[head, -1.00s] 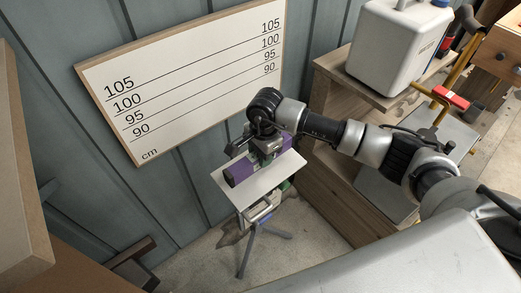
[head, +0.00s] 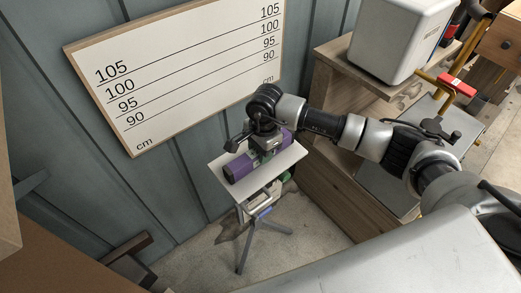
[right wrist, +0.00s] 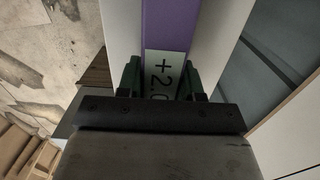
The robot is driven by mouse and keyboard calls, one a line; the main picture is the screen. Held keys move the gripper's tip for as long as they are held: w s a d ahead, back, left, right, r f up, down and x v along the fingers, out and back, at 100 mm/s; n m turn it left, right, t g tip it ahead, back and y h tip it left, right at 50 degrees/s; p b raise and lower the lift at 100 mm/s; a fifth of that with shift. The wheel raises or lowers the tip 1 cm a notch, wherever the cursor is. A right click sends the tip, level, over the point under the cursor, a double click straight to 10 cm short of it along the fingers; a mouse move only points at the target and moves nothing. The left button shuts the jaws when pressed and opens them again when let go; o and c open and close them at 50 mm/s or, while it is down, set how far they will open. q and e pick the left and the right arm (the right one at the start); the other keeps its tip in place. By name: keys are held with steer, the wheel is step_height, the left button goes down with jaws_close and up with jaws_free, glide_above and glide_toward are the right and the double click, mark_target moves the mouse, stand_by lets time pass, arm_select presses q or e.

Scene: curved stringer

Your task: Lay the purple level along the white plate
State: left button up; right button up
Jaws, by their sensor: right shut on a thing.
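The purple level (head: 239,168) is at the small white plate (head: 239,193), its length running roughly along the plate's long side. My right gripper (head: 264,154) is shut on the level near its middle, from above. In the right wrist view the level (right wrist: 170,22) with a "+2.0" label lies between the green fingertips of the gripper (right wrist: 161,82). The white plate (right wrist: 225,30) shows on both sides of it there, with edges about parallel to the level. Whether the level's underside touches the plate cannot be told. My left gripper is not in view.
The plate stands on a tripod (head: 245,237). A white board with height lines (head: 185,70) hangs on the grey wall behind. A wooden bench (head: 335,180) with a white case (head: 400,38) stands to the right. Open floor lies in front.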

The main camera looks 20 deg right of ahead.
steer(key=shift+f+b, duration=0.4)
steer(key=o, duration=1.1)
steer(key=shift+r, duration=0.15)
